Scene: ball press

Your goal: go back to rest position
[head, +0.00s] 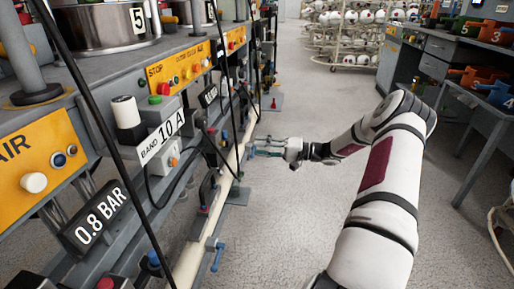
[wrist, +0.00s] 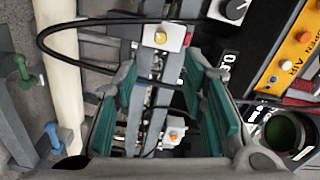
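My gripper (head: 268,148) is at the end of my white arm in the middle of the head view. It reaches left to the edge of the press bench, beside a pale horizontal pipe. In the wrist view my gripper (wrist: 163,105) has its two teal-padded fingers spread apart. Nothing shows between the pads except the bench parts behind them. A small grey box with a yellow button (wrist: 161,37) and another with an orange button (wrist: 174,136) lie beyond the fingers. I see no contact with them.
The press bench (head: 105,60) with control panels runs along the left. Black cables (head: 97,110) hang in front of it. Blue-handled valve (head: 217,250) juts out from the pipe. A grey table (head: 465,105) with coloured bins stands right. Ball racks (head: 350,35) are behind. The middle floor is clear.

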